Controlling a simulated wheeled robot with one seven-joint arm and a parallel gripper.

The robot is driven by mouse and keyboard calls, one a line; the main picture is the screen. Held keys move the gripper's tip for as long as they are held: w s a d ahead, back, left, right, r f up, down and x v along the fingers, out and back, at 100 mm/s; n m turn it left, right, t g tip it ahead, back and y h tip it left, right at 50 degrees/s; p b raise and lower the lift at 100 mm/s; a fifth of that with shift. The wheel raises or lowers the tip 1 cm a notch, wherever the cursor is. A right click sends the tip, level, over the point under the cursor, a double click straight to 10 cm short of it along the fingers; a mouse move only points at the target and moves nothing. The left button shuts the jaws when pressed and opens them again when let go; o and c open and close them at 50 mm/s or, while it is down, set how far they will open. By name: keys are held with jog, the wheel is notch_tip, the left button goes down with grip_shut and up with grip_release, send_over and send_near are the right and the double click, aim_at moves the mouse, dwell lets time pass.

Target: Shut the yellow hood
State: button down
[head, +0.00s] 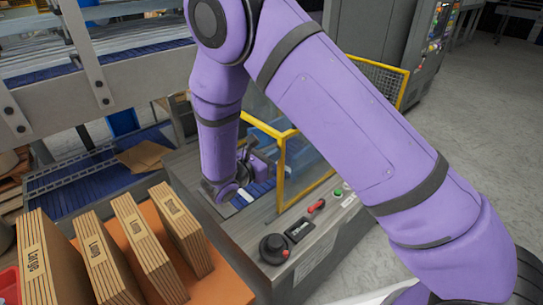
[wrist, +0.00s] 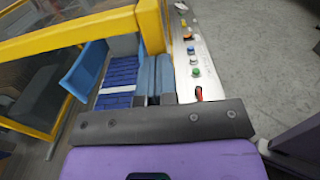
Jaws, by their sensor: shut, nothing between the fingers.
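The yellow hood (head: 281,178) is a yellow frame with clear panels, standing over the machine in the head view; my arm hides much of it. In the wrist view its yellow frame (wrist: 152,27) fills the upper left, with clear panels beside it. My gripper (wrist: 153,100) is shut and empty, close to the hood's near post; I cannot tell whether it touches. In the head view my wrist comes down left of the hood's post, and the fingers are too small to make out.
A control panel (head: 304,232) with a black knob (head: 273,248) and coloured buttons runs along the machine's near edge. A blue conveyor (wrist: 119,76) lies inside. Open floor (head: 490,120) is at the right.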

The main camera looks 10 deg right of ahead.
jog(key=x, duration=5.2)
jog(key=shift+r, duration=0.2)
